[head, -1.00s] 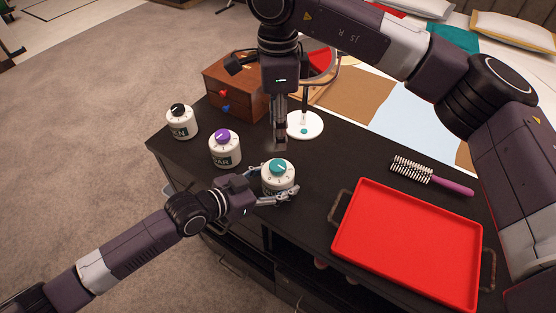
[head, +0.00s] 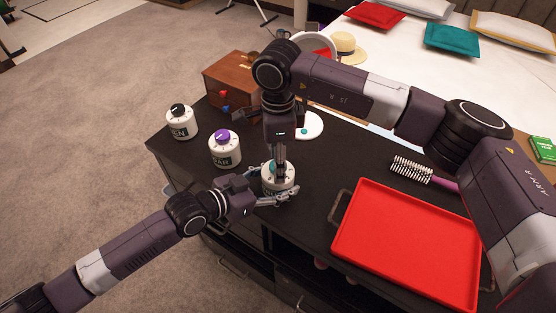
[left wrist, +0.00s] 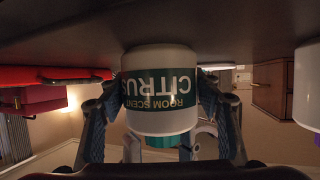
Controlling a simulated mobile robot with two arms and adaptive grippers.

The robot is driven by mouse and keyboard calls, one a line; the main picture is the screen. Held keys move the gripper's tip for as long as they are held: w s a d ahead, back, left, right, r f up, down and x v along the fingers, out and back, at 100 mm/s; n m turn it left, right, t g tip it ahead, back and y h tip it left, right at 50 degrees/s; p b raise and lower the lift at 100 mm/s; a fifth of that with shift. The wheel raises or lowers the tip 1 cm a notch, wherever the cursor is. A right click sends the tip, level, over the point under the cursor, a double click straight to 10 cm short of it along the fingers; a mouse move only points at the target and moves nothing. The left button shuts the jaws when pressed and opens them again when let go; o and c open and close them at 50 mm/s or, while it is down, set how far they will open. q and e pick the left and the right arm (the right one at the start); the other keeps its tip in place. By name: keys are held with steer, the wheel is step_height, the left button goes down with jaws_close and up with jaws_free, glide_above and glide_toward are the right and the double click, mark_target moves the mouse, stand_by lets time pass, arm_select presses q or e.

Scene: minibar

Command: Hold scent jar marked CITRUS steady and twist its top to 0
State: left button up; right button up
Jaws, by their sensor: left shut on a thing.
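The white scent jar (head: 270,186) stands on the dark cabinet top. Its label reads CITRUS, upside down in the left wrist view (left wrist: 160,88). My left gripper (head: 278,187) is shut around the jar body, with a finger on each side in the left wrist view (left wrist: 163,115). The teal top (head: 271,168) is partly hidden by my right gripper (head: 281,174), which points straight down over it. The top also shows in the left wrist view (left wrist: 163,141), with right finger parts beside it. The finger gap and the dial's pointer are not clear.
A purple-topped jar (head: 225,155) and a black-topped jar (head: 181,126) stand to the left. A red tray (head: 408,245) and a brush (head: 412,170) lie to the right. A wooden box (head: 232,78) and a round white stand (head: 312,125) are behind.

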steer(key=shift+c, duration=0.7)
steer(key=c, duration=1)
steer(key=shift+m, duration=0.3)
steer(key=shift+c, duration=0.2)
steer(key=m, duration=0.8)
steer(key=shift+m, duration=0.4)
steer(key=m, duration=0.4)
steer(key=shift+m, duration=2.2)
